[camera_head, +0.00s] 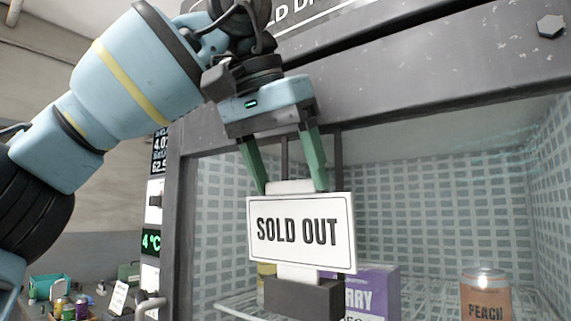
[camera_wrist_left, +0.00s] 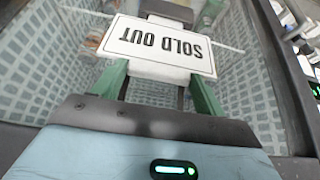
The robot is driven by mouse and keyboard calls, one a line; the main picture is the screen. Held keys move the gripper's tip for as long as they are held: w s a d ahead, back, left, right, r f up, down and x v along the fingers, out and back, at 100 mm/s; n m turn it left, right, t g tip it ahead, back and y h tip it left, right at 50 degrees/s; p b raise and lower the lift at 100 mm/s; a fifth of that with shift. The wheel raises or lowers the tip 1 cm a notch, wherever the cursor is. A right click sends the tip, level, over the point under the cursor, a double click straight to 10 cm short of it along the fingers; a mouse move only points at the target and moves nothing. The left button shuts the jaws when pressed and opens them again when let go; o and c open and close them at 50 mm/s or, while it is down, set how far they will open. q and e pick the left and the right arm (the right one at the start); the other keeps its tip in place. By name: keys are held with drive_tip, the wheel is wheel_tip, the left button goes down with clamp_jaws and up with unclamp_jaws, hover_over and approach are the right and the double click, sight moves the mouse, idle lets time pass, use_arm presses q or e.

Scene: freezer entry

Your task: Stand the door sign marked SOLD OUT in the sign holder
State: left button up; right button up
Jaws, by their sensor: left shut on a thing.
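The white SOLD OUT sign (camera_head: 302,258) is upright and faces the head camera. My left gripper (camera_head: 291,188) points down from above, its green fingers shut on the sign's upper white tab. The sign also shows upside down in the left wrist view (camera_wrist_left: 158,45), beyond the fingers. A dark grey block, which looks like the sign holder (camera_head: 303,298), is directly below the sign in the head view. The sign's white lower stem meets the block's top edge there; I cannot tell whether it sits in a slot. My right gripper is not in view.
A glass-fronted freezer cabinet with a grey frame (camera_head: 430,75) fills the right side. Inside are a purple box (camera_head: 374,284) and a PEACH can (camera_head: 486,298). A green 4 °C display (camera_head: 151,242) is at the left. Small goods stand at the lower left.

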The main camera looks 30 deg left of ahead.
use_arm(q)
drive_tip(key=shift+f, duration=0.85)
drive_tip(key=o, duration=1.4)
drive_tip(key=shift+v, duration=3.95)
